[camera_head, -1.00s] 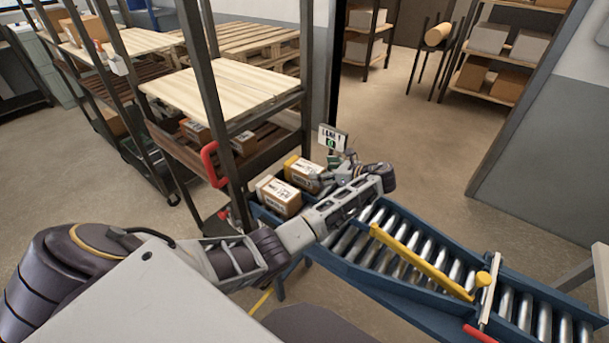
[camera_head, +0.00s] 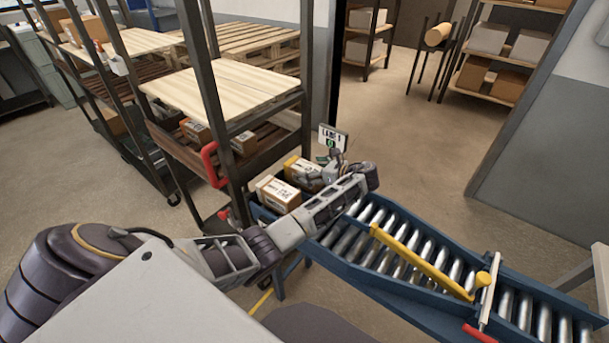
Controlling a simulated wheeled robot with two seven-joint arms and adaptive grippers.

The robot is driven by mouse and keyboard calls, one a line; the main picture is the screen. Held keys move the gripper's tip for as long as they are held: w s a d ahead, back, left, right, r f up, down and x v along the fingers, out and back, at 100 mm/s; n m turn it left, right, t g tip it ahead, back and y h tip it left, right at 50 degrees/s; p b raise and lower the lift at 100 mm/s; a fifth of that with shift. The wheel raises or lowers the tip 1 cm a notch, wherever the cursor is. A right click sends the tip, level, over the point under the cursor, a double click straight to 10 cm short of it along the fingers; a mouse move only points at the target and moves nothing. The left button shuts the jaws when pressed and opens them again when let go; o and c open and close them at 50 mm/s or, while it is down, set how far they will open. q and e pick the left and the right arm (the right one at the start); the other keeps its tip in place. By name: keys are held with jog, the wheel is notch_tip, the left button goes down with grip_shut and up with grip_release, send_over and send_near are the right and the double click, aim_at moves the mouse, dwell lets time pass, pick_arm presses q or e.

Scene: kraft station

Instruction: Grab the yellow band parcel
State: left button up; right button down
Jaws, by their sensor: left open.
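The yellow band parcel (camera_head: 297,170) is a brown box with a yellow band at its left end. It sits at the far end of the roller conveyor, below the lane sign. My left gripper (camera_head: 317,176) is open at the parcel's right end, with its fingers close to or around that end. I cannot tell whether they touch it. The gripper and wrist hide the parcel's right side. My right gripper is not in view.
A second brown parcel with a pale band (camera_head: 278,194) sits just in front of it. A lane sign (camera_head: 333,138) stands behind. A yellow bar (camera_head: 420,262) crosses the conveyor (camera_head: 400,295). A dark shelf rack (camera_head: 236,190) stands close on the left.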

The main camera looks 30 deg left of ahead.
pick_arm(q)
jog(key=shift+x, duration=0.75)
jog(key=shift+a, duration=0.1)
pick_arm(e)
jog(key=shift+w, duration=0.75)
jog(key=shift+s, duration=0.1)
